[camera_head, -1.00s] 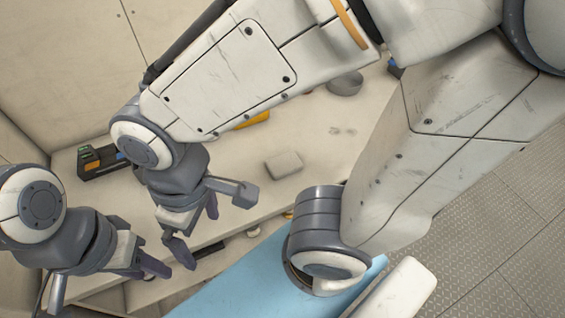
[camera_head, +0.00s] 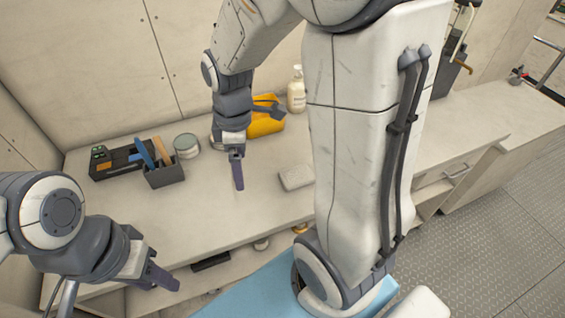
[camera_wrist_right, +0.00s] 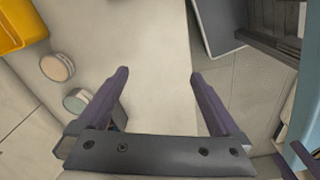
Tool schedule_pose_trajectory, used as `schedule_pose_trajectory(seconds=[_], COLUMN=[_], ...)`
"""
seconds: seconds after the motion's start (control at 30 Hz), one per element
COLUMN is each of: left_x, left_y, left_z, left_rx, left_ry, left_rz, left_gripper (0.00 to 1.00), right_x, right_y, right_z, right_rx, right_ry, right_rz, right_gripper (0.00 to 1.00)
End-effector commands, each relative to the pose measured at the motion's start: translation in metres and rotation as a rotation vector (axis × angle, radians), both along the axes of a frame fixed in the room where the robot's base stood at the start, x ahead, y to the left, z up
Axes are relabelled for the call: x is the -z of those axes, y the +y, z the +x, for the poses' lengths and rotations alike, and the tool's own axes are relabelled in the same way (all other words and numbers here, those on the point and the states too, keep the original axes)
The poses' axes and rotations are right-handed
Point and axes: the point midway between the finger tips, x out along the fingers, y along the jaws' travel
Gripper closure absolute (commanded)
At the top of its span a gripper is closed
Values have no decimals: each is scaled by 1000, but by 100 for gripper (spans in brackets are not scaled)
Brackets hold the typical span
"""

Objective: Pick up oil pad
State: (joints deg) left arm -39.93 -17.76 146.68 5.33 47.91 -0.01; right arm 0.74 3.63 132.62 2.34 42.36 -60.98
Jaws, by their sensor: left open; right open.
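A pale grey, rounded block that looks like the oil pad (camera_head: 297,177) lies flat on the bench top in the head view, just left of my large white arm link. I do not make it out in the right wrist view. My right gripper (camera_head: 255,140) is above the bench, left of and behind the pad, apart from it. In the right wrist view its fingers (camera_wrist_right: 160,75) are spread with nothing between them. My left gripper (camera_head: 150,262) is open and empty at the lower left, near the bench's front edge, well away from the pad.
On the bench (camera_head: 225,215) stand a yellow bin (camera_head: 266,126), a white pump bottle (camera_head: 297,90), a round tin (camera_head: 187,146), a dark tool holder (camera_head: 165,176) and a black case (camera_head: 118,160). Bare bench surrounds the pad's left and front.

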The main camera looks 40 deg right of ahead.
Motion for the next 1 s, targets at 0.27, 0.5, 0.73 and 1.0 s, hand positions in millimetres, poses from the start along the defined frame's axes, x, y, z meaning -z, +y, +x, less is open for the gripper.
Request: schedule_pose_trajectory(seconds=[0.27,0.5,0.73,1.0], left_x=[19,20,18,14], left_y=[0,0,0,0], left_z=[0,0,0,0], left_rx=[0,0,0,0], left_ry=[0,0,0,0], left_rz=[0,0,0,0], left_gripper=[57,57,57,57], right_x=[57,78,112,134], right_y=[-149,-190,-190,-192], right_z=[20,12,12,10], right_rx=[-226,-313,-317,-314], right_ry=[17,23,25,24], right_rz=[-26,-30,-27,-28], right_gripper=[0,0,0,0])
